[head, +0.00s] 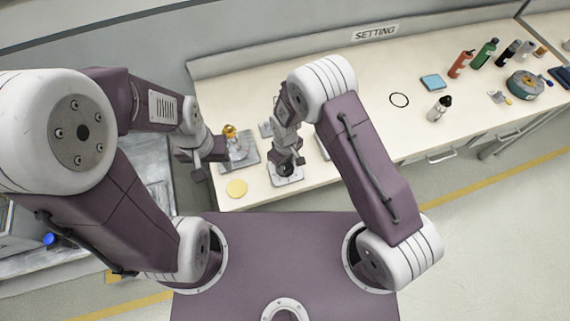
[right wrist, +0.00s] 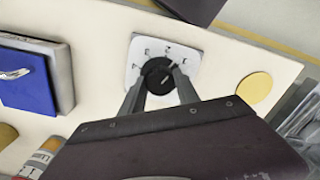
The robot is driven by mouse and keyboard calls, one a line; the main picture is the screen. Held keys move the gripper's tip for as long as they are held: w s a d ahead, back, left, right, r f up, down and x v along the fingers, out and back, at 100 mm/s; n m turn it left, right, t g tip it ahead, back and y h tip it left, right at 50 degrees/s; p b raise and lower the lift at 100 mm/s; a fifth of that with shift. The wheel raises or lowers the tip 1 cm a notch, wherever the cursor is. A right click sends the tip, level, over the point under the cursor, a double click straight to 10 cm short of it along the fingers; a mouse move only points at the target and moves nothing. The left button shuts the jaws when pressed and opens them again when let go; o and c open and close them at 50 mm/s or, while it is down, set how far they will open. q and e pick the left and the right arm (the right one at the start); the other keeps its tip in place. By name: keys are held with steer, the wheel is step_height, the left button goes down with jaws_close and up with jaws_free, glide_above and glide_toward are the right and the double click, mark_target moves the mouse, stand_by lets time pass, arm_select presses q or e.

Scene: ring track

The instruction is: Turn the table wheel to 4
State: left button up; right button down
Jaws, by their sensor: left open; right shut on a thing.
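The table wheel is a round black knob (right wrist: 157,76) on a white square dial plate (right wrist: 137,52) with small dark marks around it. A pale pointer line on the knob points to the upper right in the right wrist view. My right gripper (right wrist: 160,86) is shut on the knob, one finger on each side. In the head view the dial plate (head: 288,180) lies near the table's front edge, under my right gripper (head: 285,166). My left gripper (head: 203,166) is open and empty, left of the dial.
A yellow disc (head: 236,188) lies left of the dial. A grey plate with an orange-yellow piece (head: 231,132) stands behind it. A blue panel with a silver handle (right wrist: 32,76) is near the dial.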

steer(key=n, duration=0.5)
steer(key=shift+w+n+b, duration=0.1)
steer(key=shift+n+b, duration=0.2)
steer(key=shift+b, duration=0.05)
steer(key=n, duration=1)
steer(key=shift+w+r+n+b, duration=0.1)
steer(key=shift+w+n+b, duration=0.05)
steer(key=shift+n+b, duration=0.25)
steer(key=shift+n, duration=2.3)
steer(key=shift+w, duration=0.1)
steer(key=c, duration=1)
jaws_free()
steer(key=shift+o, duration=0.5)
